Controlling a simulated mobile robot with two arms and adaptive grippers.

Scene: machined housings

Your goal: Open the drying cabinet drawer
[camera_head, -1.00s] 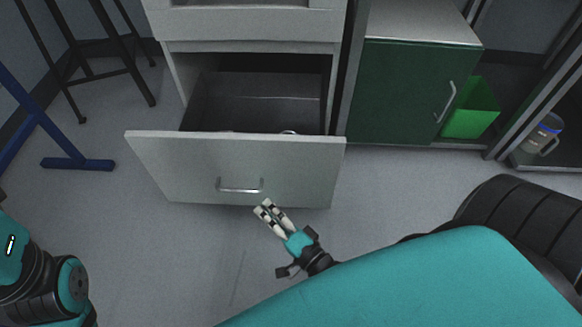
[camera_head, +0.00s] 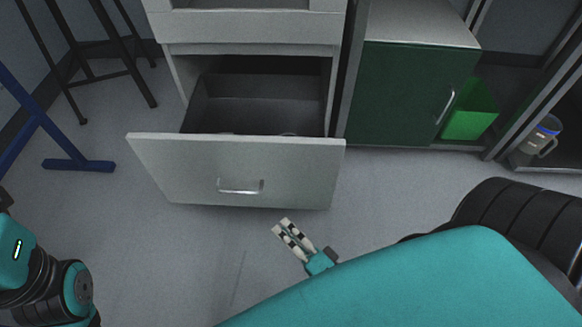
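The drying cabinet (camera_head: 250,30) is pale grey and stands at the top centre of the head view. Its lower drawer (camera_head: 165,160) is pulled well out, with its dark inside showing behind the front panel. The drawer's metal handle (camera_head: 240,188) is on the front panel, with nothing on it. My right gripper (camera_head: 282,228) is below and to the right of the handle, apart from it. Its two pale fingers lie side by side with a narrow gap, and nothing shows between them. My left arm shows at the lower left, but its gripper is out of the picture.
A dark green cabinet (camera_head: 400,95) stands right of the drying cabinet. A bright green bin (camera_head: 470,115) and a clear jug (camera_head: 540,140) are farther right. A blue stand (camera_head: 70,160) and dark stool legs (camera_head: 130,65) are at left. The floor before the drawer is clear.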

